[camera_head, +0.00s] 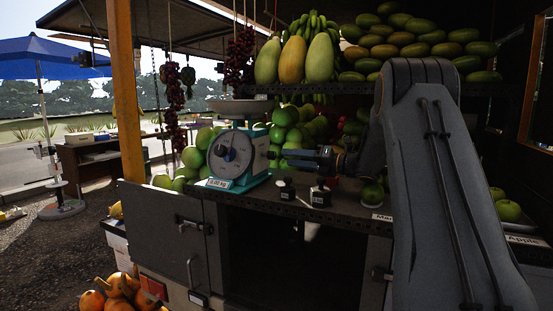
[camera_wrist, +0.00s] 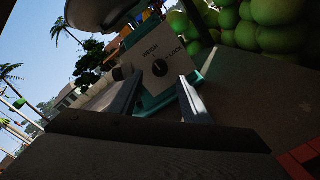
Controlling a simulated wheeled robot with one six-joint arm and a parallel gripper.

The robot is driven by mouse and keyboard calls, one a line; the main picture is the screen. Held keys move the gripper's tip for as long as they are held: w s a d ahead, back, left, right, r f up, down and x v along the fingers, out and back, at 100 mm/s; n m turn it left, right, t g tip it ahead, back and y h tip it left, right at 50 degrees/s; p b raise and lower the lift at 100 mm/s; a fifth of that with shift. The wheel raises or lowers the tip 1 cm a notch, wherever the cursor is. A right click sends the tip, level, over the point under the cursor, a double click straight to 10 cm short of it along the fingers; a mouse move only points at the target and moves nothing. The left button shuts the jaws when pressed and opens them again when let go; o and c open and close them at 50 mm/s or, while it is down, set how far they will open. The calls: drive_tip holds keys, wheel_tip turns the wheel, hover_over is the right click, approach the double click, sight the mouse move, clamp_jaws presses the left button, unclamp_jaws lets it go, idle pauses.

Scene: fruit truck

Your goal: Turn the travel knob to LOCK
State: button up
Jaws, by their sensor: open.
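The teal and white scale (camera_head: 232,155) stands on the counter with its round dial facing the camera. In the wrist view its white side panel (camera_wrist: 142,58) carries the words WEIGH and LOCK. The dark round travel knob (camera_wrist: 160,68) sits below and between these words. I cannot tell which word it points to. My gripper (camera_head: 279,158) reaches in from the right toward that side panel. In the wrist view my gripper (camera_wrist: 158,96) is open and empty, its fingers either side of the line to the knob, apparently short of it. In the head view the knob is hidden.
Two dark weights (camera_head: 320,194) stand on the counter below my gripper. Green fruit (camera_head: 285,118) is piled behind the scale. A shelf (camera_head: 350,88) with mangoes runs above. The scale's pan (camera_wrist: 88,12) overhangs at the upper left of the wrist view.

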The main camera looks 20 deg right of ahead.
sight(275, 156)
drive_tip(key=shift+p+x, duration=0.95)
drive_tip(key=shift+x, duration=2.2)
drive_tip(key=shift+s, duration=0.1)
drive_tip(key=c, duration=1)
drive_tip(key=shift+c, duration=0.2)
